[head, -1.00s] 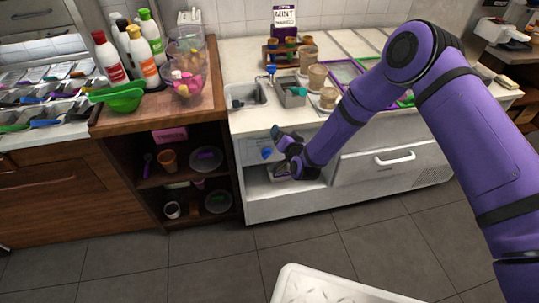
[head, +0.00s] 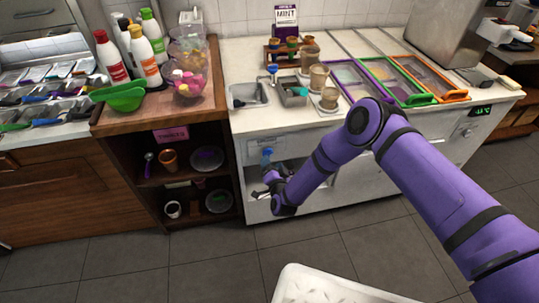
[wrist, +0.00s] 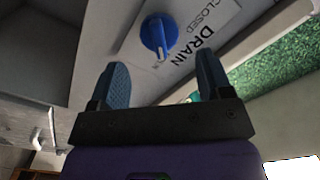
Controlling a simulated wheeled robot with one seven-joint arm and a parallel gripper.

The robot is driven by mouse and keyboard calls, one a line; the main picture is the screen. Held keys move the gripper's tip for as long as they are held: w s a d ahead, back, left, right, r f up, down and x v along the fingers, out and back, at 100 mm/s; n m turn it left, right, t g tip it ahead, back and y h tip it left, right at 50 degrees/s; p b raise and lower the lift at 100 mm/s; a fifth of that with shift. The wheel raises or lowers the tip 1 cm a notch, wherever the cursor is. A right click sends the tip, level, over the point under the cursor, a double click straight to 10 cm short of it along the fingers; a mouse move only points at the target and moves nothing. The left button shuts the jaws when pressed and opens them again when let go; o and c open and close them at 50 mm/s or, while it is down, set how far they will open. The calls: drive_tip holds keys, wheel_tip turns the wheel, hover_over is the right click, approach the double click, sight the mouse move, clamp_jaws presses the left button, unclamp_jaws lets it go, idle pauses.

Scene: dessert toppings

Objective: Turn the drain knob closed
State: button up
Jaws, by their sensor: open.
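The blue drain knob (head: 267,155) sits on the white front of the counter, below the small sink. In the wrist view the knob (wrist: 159,33) is round with a raised grip, and a white mark shows on its lower end. It sits on a plate labelled "CLOSED" and "DRAIN" (wrist: 192,45). My gripper (head: 262,187) is just below the knob in the head view. In the wrist view my gripper (wrist: 163,75) is open and empty, its two blue-grey fingers apart. The knob lies beyond the fingertips, roughly centred between them, with no contact visible.
An open recess (head: 250,205) lies under the knob panel. A wooden shelf unit (head: 150,195) with cups and plates stands to the left. Cups, the sink (head: 243,95) and framed lids (head: 395,82) are on the counter above.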

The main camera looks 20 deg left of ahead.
sight(270, 156)
drive_tip(key=shift+x, duration=2.7)
drive_tip(key=shift+c, duration=0.2)
drive_tip(key=c, duration=0.8)
drive_tip(key=shift+c, duration=0.2)
